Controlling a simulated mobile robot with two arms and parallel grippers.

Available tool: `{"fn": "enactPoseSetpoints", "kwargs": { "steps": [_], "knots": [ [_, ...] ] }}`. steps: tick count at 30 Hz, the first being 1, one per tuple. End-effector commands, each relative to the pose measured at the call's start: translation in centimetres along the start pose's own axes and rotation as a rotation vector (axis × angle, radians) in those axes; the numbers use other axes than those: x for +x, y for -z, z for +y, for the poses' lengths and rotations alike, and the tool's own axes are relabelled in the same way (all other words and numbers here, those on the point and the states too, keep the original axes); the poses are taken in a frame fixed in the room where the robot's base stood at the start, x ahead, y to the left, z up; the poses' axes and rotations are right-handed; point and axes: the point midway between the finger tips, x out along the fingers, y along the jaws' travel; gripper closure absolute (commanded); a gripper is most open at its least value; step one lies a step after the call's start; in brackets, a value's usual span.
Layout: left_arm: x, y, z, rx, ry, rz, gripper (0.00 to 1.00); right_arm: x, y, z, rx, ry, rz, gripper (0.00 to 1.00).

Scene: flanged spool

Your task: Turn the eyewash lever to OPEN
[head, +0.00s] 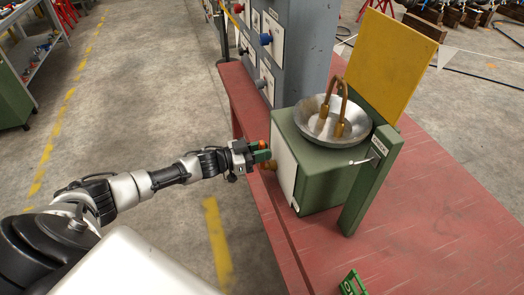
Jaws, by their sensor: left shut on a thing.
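The eyewash station is a green box (325,185) with a steel bowl (312,125) and two brass spouts on top. A white panel (283,172) covers its left side, where a brass fitting (268,165) sticks out. My left gripper (256,157) is at this side, shut on the small green eyewash lever (263,156) by the fitting. The fingers partly hide the lever, and its exact angle is hard to tell. An orange part shows just above. My right gripper is not in view.
The box stands on a red table (440,200). A green post (371,182) with a label and a yellow board (392,62) stand beside it. Grey cabinets (300,45) with knobs are behind. A small green sign (352,284) is at the front. The right of the table is clear.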

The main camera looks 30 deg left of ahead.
Motion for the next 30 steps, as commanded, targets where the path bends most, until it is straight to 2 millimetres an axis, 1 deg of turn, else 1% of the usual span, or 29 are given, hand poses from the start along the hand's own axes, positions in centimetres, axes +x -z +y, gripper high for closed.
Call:
{"fn": "enactPoseSetpoints", "kwargs": {
  "steps": [2, 3, 7, 8, 15, 19, 23, 27, 30],
  "knots": [
    [0.0, -0.1, 0.0, -0.012, 0.002, -0.001, 1.0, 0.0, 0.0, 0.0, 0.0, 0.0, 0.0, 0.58],
    [0.0, -0.1, 0.0, -0.012, 0.002, -0.001, 0.72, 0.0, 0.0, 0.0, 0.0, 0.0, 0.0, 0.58],
    [0.0, -0.1, 0.0, -0.009, 0.002, -0.001, 0.52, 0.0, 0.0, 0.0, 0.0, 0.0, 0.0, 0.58],
    [0.0, -0.1, 0.0, -0.008, 0.002, -0.001, 0.51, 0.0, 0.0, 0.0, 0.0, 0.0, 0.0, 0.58],
    [-0.1, -0.1, 0.0, -0.005, 0.001, 0.0, 0.51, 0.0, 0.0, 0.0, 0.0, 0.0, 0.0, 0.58],
    [-1.0, -0.2, -0.1, -0.005, 0.003, -0.003, 0.51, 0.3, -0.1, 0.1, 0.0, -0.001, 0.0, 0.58],
    [-3.3, -0.4, 0.0, -0.004, 0.001, -0.006, 0.51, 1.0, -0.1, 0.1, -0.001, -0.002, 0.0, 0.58],
    [-6.3, -0.5, 0.0, -0.006, 0.002, -0.007, 0.51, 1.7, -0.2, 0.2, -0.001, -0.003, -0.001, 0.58],
    [-8.2, -0.4, 0.0, -0.006, 0.001, -0.006, 0.51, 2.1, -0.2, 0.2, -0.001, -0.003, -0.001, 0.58]
  ]
}}
